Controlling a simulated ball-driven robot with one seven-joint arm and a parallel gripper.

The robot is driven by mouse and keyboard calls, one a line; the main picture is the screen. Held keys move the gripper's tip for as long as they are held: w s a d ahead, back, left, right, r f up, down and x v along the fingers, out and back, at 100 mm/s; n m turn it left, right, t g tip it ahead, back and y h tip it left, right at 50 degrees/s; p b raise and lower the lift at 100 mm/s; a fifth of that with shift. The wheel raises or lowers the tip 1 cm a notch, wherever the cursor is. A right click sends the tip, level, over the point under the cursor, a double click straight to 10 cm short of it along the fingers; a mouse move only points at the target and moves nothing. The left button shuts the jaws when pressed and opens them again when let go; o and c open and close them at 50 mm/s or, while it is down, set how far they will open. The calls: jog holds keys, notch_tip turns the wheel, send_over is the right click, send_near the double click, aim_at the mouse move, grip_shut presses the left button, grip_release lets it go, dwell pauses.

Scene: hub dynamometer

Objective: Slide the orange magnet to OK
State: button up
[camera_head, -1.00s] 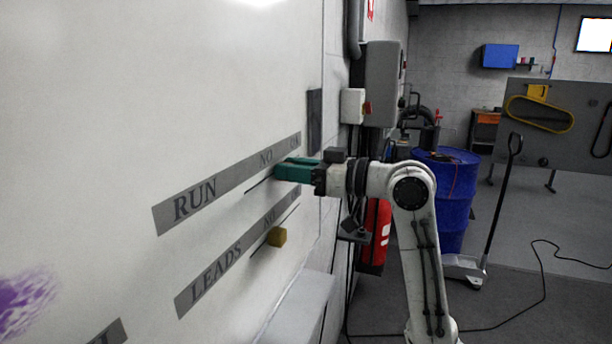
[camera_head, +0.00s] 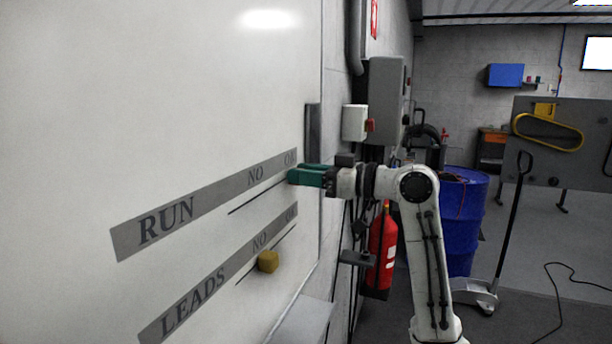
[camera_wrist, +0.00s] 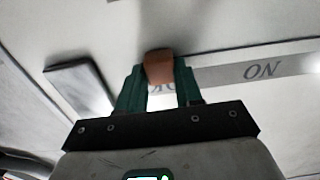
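The orange magnet (camera_wrist: 159,67) shows in the wrist view between the green fingertips of my gripper (camera_wrist: 160,80), with finger on both sides of it. In the head view my gripper (camera_head: 291,176) is at the whiteboard, at the right end of the RUN strip (camera_head: 190,212), just below the OK label (camera_head: 290,159). The fingers hide the magnet there. In the wrist view the OK lettering (camera_wrist: 163,89) lies partly between the fingers, close to the magnet.
The whiteboard (camera_head: 150,110) carries a lower LEADS strip (camera_head: 225,278) with a yellow magnet (camera_head: 268,262) below NO. A dark block (camera_head: 313,130) is on the board's right edge. A grey box (camera_head: 387,100), fire extinguisher (camera_head: 382,252) and blue drum (camera_head: 462,225) stand to the right.

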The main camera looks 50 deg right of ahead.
jog(key=shift+o, duration=1.4)
jog(key=shift+w+d, duration=0.15)
jog(key=shift+o, duration=0.5)
jog(key=b+v, duration=0.3)
jog(key=v, duration=0.7)
jog(key=shift+s, duration=0.35)
